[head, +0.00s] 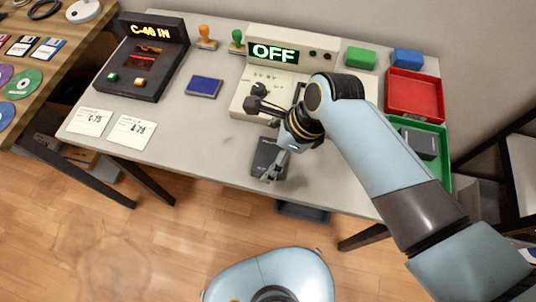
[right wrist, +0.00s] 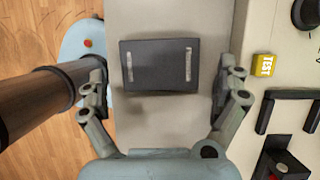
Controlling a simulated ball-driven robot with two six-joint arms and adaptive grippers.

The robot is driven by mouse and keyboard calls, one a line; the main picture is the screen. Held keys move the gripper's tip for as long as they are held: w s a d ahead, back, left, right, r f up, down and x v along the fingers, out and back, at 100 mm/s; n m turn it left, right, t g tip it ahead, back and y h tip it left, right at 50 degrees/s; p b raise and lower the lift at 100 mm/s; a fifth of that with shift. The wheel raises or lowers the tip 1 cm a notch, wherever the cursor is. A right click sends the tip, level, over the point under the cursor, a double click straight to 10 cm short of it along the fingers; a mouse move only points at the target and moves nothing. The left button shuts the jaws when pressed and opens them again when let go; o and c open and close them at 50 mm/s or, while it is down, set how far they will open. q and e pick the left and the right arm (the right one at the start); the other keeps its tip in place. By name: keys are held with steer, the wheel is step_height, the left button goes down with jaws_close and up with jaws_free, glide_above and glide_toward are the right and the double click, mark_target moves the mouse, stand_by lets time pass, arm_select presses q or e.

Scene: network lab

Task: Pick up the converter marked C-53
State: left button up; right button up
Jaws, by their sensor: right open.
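A dark grey box-shaped converter (head: 264,158) lies on the grey table near its front edge. In the right wrist view the converter (right wrist: 160,78) shows its dark top with two pale strips, and no marking can be read. My right gripper (head: 274,172) is above it, partly covering it in the head view. In the right wrist view my open right gripper (right wrist: 164,88) has one finger on each side of the converter, with gaps on both sides. A second dark box (head: 430,145) sits in the green tray (head: 447,168) at the right. My left gripper is out of view.
Behind the converter stands a beige test unit (head: 288,62) with an OFF display; a yellow TEST button (right wrist: 264,65) shows beside it. A red tray (head: 414,93) is at the right.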

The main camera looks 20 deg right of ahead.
mark_target(269, 155)
steer(key=x, duration=0.3)
steer(key=shift+f, duration=0.1)
steer(key=shift+c, duration=1.7)
steer(key=c, duration=0.7)
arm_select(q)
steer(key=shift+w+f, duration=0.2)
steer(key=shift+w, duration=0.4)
arm_select(e)
steer(key=shift+c, duration=0.7)
